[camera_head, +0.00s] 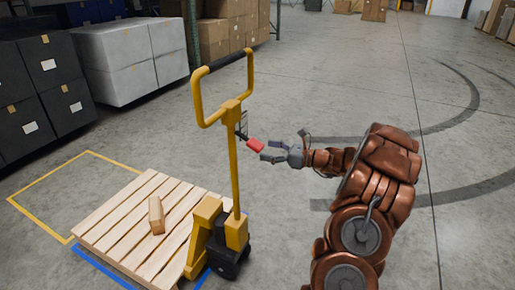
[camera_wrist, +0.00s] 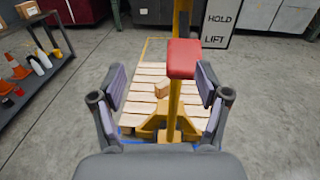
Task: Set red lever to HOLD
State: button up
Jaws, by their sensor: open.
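The red lever (camera_head: 255,145) sticks out from the right side of the upright post of a yellow pallet jack (camera_head: 236,175). In the wrist view its red end (camera_wrist: 184,58) is large, above and a little right of the middle between my fingers. My gripper (camera_head: 269,151) is open and empty, just right of the lever in the head view, with a small gap visible. In the wrist view its fingers (camera_wrist: 162,84) stand wide apart. A sign (camera_wrist: 219,22) behind the lever reads HOLD above LIFT. The lever's pivot is not clear.
The jack stands at a wooden pallet (camera_head: 110,215) carrying a small wooden block (camera_head: 156,215). Black totes (camera_head: 42,85) and grey-white totes (camera_head: 135,60) stand at the left. A shelf (camera_wrist: 38,75) with cones is left in the wrist view. Floor at the right is clear.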

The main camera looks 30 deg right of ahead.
aim_at(260, 145)
jog(key=shift+m+t+h, duration=0.4)
jog(key=shift+m+t, duration=0.1)
jog(key=shift+m, duration=0.1)
jog(key=shift+w+a+f+p, duration=0.1)
jog(key=shift+w+f+p, duration=0.05)
jog(key=shift+w, duration=0.9)
jog(key=shift+w+a+f+p, duration=0.1)
jog(key=shift+w+f, duration=0.1)
jog(key=shift+w, duration=0.9)
jog(key=shift+w+a+f+p, duration=0.1)
jog(key=shift+w+f+p, duration=0.05)
jog(key=shift+w, duration=0.9)
grip_shut()
